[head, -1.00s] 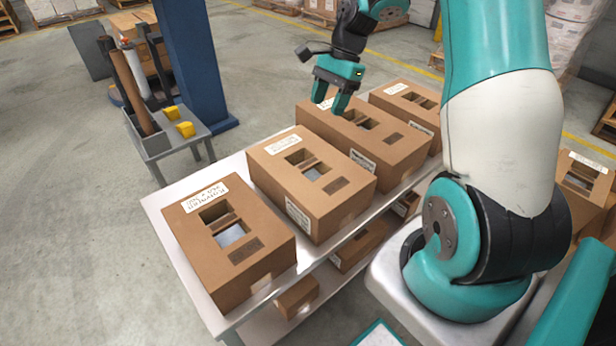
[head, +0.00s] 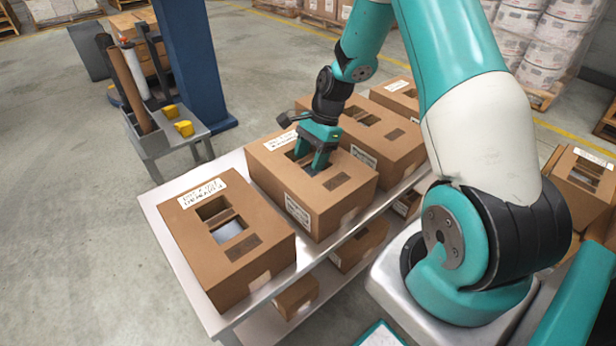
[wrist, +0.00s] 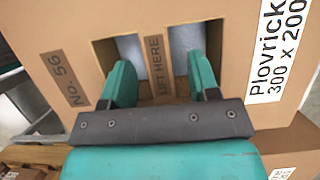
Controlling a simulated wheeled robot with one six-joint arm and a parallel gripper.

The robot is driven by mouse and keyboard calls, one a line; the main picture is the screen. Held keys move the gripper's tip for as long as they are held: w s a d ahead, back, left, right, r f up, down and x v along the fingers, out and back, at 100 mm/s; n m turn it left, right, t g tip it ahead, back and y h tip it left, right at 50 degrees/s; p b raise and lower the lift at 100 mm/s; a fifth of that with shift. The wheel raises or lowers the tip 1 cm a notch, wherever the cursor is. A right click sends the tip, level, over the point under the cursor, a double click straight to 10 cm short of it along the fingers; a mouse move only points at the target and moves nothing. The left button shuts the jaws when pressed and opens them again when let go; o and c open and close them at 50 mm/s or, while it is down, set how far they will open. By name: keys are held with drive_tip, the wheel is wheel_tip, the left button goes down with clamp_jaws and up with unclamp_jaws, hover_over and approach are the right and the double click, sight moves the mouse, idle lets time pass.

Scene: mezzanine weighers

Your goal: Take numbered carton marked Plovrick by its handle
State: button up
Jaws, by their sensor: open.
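The carton marked Plovrick (head: 335,205) is the second brown carton from the left on the bench top in the head view. In the wrist view the same carton (wrist: 215,22) shows its label "Plovrick 300 x 200" (wrist: 280,50) and the print "No. 56". Its handle (wrist: 155,65), a cardboard strip marked "LIFT HERE", runs between two cut-out holes. My gripper (head: 312,168) is open over this carton. In the wrist view its two fingers (wrist: 160,85) stand one on each side of the strip, apart from it, at the holes. Whether the fingertips are below the carton top is unclear.
Another carton (head: 250,268) stands to the left on the metal bench (head: 165,228), and two more stand behind to the right. Smaller cartons lie on the lower shelf. A blue column (head: 188,60) and a small stand with yellow blocks (head: 175,138) are at the left.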

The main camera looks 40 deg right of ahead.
drive_tip(key=shift+x, duration=0.9)
drive_tip(key=shift+c, duration=0.4)
clamp_jaws()
drive_tip(key=shift+r, duration=0.1)
